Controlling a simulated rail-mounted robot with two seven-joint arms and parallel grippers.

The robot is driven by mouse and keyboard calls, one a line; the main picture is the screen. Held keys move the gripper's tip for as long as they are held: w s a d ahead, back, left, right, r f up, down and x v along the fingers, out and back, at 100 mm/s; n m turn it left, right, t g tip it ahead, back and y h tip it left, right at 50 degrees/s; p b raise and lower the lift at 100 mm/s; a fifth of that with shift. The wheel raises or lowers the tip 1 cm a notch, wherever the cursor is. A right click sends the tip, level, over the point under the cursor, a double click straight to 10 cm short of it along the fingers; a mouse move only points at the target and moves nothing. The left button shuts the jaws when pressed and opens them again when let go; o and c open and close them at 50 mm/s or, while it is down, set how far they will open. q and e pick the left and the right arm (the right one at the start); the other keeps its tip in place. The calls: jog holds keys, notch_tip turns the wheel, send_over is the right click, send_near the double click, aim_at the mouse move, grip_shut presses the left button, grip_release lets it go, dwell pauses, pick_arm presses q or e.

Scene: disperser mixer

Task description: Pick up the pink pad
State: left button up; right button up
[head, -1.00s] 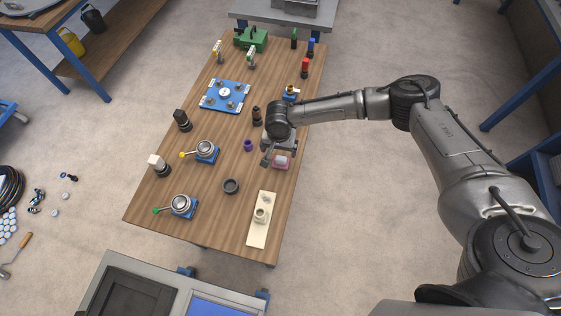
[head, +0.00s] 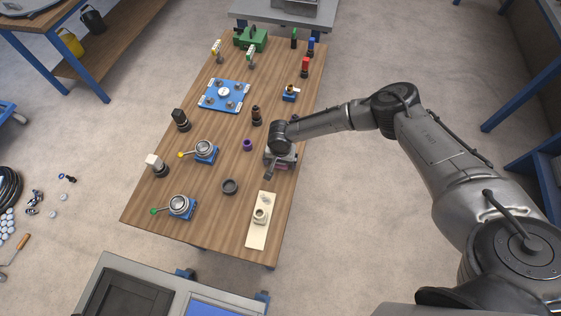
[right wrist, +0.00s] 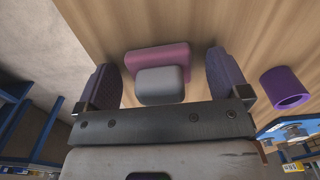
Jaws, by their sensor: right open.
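The pink pad (right wrist: 157,57) lies on the wooden table, seen in the right wrist view with a grey block (right wrist: 161,86) on its near side. In the head view the pad (head: 281,167) is mostly hidden under my right gripper (head: 270,170). In the right wrist view my right gripper (right wrist: 164,85) is open, with its two dark fingers apart on either side of the pad and grey block. No contact between fingers and pad can be made out. My left gripper is not in view.
A purple ring (right wrist: 287,88) stands beside the gripper, also seen in the head view (head: 247,145). A dark ring (head: 230,187) and a cream board (head: 262,222) with a fitting lie nearer the front. A dark brown bottle-like part (head: 256,116) stands behind the ring.

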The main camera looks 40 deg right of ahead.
jog(key=shift+c, duration=0.3)
jog(key=c, duration=1)
jog(key=shift+o, duration=0.2)
jog(key=shift+r, duration=0.15)
notch_tip(320, 180, up, 4)
jog(key=shift+r+p, duration=0.15)
jog(key=shift+p, duration=0.4)
jog(key=s+d+r+p, duration=0.2)
jog(key=s+r, duration=0.4)
jog(key=s, duration=0.5)
jog(key=shift+s+r, duration=0.2)
jog(key=shift+s, duration=0.05)
